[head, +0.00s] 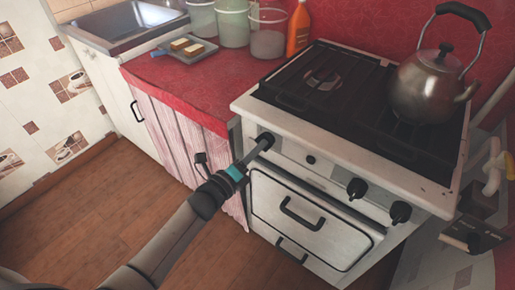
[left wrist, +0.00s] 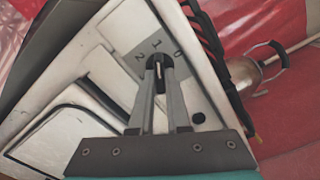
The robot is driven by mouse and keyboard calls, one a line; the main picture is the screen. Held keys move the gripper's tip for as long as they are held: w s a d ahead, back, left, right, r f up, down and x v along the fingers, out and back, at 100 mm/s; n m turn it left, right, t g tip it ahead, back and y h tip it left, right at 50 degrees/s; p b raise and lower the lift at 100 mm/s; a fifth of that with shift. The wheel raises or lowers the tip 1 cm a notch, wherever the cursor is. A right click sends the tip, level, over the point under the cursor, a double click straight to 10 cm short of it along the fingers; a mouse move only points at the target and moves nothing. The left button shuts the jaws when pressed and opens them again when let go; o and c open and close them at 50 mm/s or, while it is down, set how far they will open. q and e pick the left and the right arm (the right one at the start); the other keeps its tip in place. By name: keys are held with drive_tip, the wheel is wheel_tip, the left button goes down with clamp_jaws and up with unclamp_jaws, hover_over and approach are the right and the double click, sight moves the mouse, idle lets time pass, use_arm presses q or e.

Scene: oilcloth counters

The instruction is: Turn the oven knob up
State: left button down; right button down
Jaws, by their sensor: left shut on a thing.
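The white oven (head: 322,160) stands at the right of the red counter. Several black knobs line its front panel. My left gripper (head: 262,145) reaches the leftmost knob (head: 266,138) on the panel and is shut on it. In the left wrist view, the fingers (left wrist: 159,82) close around the knob (left wrist: 159,68), which is mostly hidden between them. A grey dial plate (left wrist: 148,52) beside it shows the marks 0, 1 and 2. My right gripper is in neither view.
A metal kettle (head: 426,86) stands on the black stove top. Two other black knobs (head: 357,188) (head: 400,212) sit farther right. The oven door handle (head: 300,212) is below. Clear containers, an orange bottle (head: 298,28) and a tray (head: 187,52) stand on the counter.

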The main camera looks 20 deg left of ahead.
use_arm(q)
drive_tip(key=shift+n+p, duration=2.6)
drive_tip(key=shift+n, duration=9.3)
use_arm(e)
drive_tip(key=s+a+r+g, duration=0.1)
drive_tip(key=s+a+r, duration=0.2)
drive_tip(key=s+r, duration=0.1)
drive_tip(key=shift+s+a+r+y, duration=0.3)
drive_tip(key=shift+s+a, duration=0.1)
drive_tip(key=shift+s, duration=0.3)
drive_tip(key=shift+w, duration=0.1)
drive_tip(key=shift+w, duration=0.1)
use_arm(q)
drive_tip(key=c, duration=0.9)
unclamp_jaws()
drive_tip(key=shift+s, duration=0.1)
